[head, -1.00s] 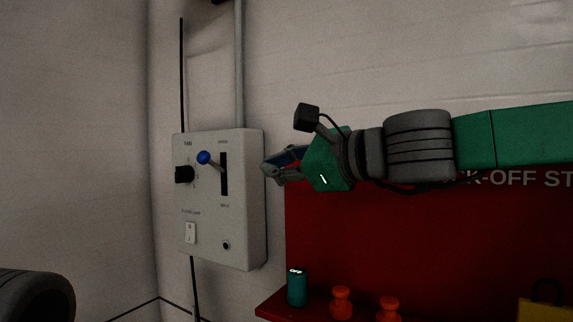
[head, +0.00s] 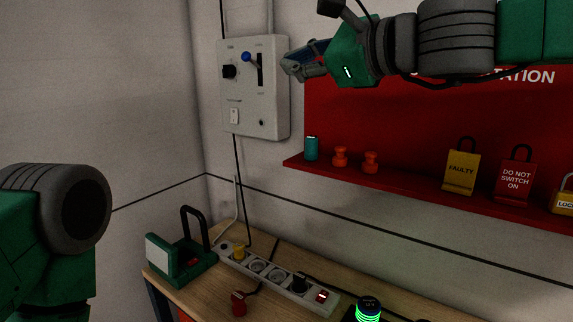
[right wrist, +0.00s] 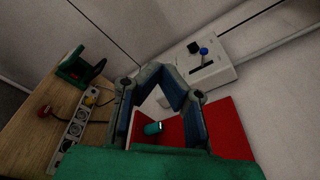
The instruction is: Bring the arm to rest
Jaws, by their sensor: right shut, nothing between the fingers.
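My right arm reaches in from the right in the head view. Its gripper (head: 287,66) is shut and empty, with the fingertips by the right edge of the grey wall control box (head: 275,105). I cannot tell whether they touch. The box carries a lever with a blue knob (head: 246,57), which is near the top of its slot. In the right wrist view, the gripper fingers (right wrist: 162,69) come together at the tips, with the box (right wrist: 215,72) beyond them. My left arm shows at the lower left of the head view; its gripper is out of view.
A red shelf board (head: 400,182) below my right arm holds a teal cylinder (head: 311,148), orange knobs and tags, including a yellow one (head: 461,172). A wooden bench (head: 215,295) below carries a green device (head: 180,260), a power strip (head: 287,280) and a green-lit puck (head: 368,310).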

